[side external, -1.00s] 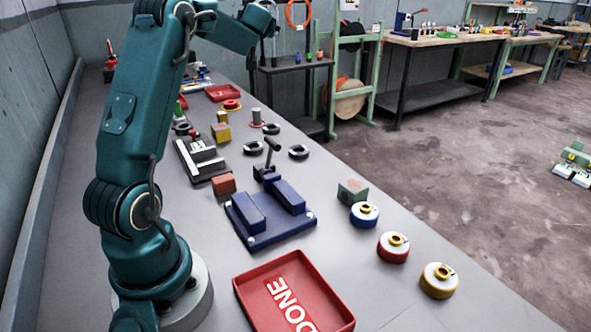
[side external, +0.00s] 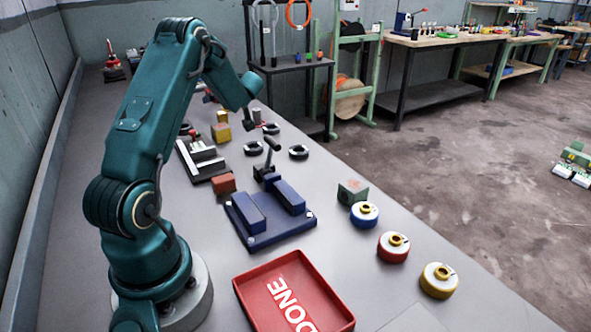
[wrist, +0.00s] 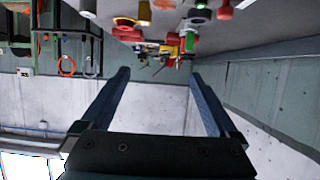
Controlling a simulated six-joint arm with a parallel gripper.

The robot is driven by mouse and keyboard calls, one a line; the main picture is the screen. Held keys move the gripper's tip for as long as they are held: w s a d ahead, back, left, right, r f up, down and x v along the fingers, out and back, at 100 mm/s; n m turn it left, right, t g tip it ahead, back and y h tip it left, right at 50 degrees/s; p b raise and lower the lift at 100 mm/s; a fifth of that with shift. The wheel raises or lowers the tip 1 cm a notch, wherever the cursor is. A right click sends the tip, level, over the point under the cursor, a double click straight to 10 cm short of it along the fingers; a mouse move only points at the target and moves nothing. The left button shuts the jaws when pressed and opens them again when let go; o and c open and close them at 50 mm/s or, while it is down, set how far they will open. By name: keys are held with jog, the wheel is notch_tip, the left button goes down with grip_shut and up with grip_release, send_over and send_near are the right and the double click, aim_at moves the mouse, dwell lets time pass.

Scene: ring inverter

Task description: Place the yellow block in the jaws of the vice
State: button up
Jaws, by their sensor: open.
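The yellow block (side external: 221,134) sits on the grey bench, left of and below my gripper in the side view, with a smaller yellow piece (side external: 222,117) just behind it. The blue vice (side external: 262,238) stands nearer the camera, with two raised jaw blocks, an empty gap between them and a dark handle (side external: 270,153) behind. My gripper (side external: 250,117) is beyond the vice, apart from the block, and partly hard to make out. In the wrist view my gripper (wrist: 160,75) has its two fingers wide apart with nothing between them.
A black-and-grey fixture (side external: 202,160) and an orange-brown block (side external: 223,183) lie left of the vice. Dark rings (side external: 298,152) lie behind it. A green-brown block (side external: 352,192) and coloured spools (side external: 393,246) stand right. A red DONE tray (side external: 262,311) is in front.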

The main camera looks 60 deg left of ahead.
send_near(220, 126)
jog(key=shift+x, duration=3.65)
jog(key=shift+f, duration=0.1)
jog(key=shift+c, duration=0.3)
grip_shut()
